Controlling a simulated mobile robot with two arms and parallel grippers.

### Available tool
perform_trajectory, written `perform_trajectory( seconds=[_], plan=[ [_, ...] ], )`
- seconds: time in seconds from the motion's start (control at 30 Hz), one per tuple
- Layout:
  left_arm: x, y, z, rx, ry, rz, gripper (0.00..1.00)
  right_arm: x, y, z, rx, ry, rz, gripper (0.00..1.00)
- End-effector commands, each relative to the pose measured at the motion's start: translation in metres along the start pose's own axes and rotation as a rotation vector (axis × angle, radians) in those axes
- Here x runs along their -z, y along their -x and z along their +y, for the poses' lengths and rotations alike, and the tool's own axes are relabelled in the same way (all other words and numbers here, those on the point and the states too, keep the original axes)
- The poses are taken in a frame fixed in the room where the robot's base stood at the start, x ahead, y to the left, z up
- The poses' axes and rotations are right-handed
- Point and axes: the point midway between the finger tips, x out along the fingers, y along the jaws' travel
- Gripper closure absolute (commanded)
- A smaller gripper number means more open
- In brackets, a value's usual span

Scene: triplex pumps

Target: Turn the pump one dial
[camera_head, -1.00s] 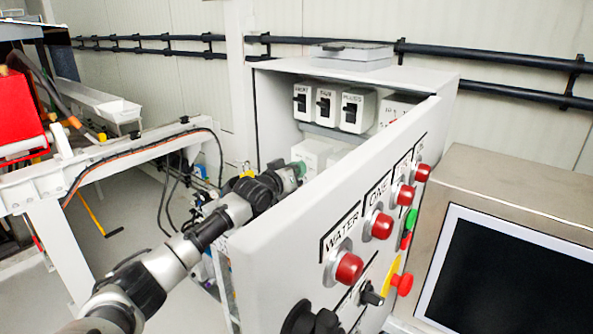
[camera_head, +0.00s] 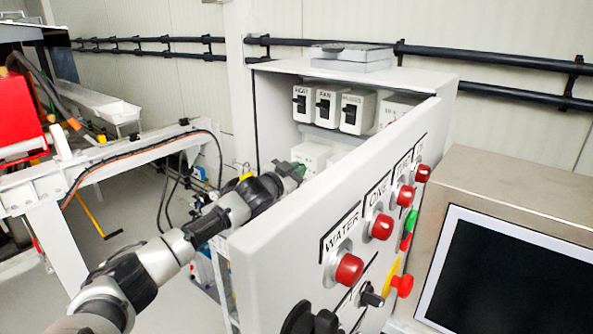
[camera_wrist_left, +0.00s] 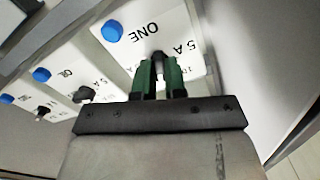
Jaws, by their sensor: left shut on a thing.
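In the left wrist view, a white unit marked "ONE" (camera_wrist_left: 122,35) has a blue button (camera_wrist_left: 112,31). The pump one dial (camera_wrist_left: 158,55) sits on its lower part, mostly hidden between my fingers. My left gripper (camera_wrist_left: 159,70), with green fingers, is shut on the dial. In the head view, my left gripper (camera_head: 297,170) reaches into the open grey cabinet (camera_head: 275,115) behind its door, which hides part of the units. How far the dial is turned cannot be told. My right gripper is not in view.
The open door (camera_head: 270,240) stands close to my left arm and carries red lamps (camera_head: 349,268) and knobs. A screen (camera_head: 515,275) stands at the right. Neighbouring units with blue buttons (camera_wrist_left: 41,75) and dark dials (camera_wrist_left: 83,94) line up beside the gripped one.

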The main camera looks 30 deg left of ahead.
Motion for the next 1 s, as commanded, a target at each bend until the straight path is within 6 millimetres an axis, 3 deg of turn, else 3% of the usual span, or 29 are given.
perform_trajectory(
  seconds=[0.7,0.73,0.9,1.0],
  plan=[
    [0.0003,0.0,-0.0002,0.001,-0.083,0.001,1.0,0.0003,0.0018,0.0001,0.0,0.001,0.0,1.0],
    [0.0003,0.0,-0.0002,0.001,-0.083,0.001,0.87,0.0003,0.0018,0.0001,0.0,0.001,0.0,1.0],
    [0.0003,0.0,-0.0001,0.001,-0.083,0.001,0.63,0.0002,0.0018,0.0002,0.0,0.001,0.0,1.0],
    [0.0002,0.0,0.0,0.0,-0.083,0.001,0.63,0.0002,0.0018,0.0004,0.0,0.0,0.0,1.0]
  ],
)
